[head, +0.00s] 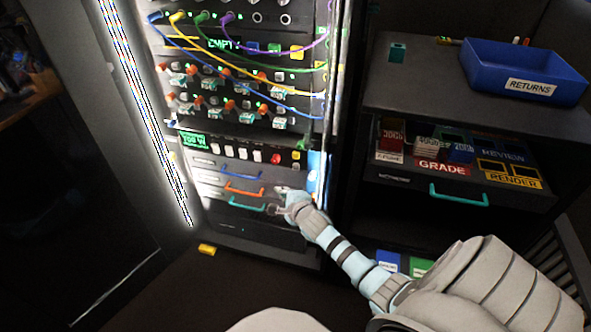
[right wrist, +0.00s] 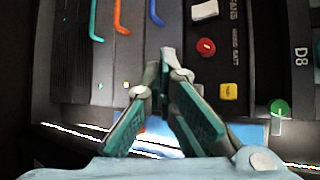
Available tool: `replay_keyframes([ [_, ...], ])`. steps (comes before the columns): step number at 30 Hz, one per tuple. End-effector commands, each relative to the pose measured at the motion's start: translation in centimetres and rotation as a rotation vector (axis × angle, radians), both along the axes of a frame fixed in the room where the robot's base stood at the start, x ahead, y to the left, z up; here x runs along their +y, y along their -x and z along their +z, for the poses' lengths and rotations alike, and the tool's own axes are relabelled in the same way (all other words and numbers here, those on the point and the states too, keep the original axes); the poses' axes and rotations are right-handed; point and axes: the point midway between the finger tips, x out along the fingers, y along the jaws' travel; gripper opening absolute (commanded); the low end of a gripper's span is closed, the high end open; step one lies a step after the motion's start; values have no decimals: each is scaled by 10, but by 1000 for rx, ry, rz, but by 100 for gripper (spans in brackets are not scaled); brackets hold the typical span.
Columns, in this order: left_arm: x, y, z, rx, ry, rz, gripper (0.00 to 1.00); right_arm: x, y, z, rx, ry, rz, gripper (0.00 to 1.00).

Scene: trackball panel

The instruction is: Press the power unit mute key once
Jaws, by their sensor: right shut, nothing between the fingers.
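The power unit (head: 222,149) is the panel with a green-lit display low in the rack. Its row holds white keys, a red button (head: 275,158) and a yellow key (head: 296,155). In the right wrist view the red round button (right wrist: 206,47) and the yellow key (right wrist: 228,91) lie right of my fingers. I cannot read which key is marked mute. My right gripper (head: 282,190) is shut and empty, in front of the drawer fronts just below that row. It also shows in the right wrist view (right wrist: 165,62), with its fingertips left of the keys. My left gripper is not in view.
Drawers with blue (head: 246,172), orange (head: 245,191) and teal (head: 247,207) handles lie under the panel. Patch cables (head: 262,72) hang above it. A shelf with a blue returns bin (head: 560,78) stands right. A yellow block (head: 207,250) lies on the floor.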

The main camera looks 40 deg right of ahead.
Motion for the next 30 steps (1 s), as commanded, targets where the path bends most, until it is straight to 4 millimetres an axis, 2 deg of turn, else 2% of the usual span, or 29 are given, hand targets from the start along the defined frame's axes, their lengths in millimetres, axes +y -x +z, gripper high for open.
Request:
replay_keyframes([
  [9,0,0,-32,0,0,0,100,-39,-26,-5,-2,3,-2,0],
  [15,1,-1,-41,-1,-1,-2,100,-56,-39,-2,0,1,-2,0],
  [30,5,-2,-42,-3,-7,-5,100,-62,-42,0,0,0,-1,0],
])
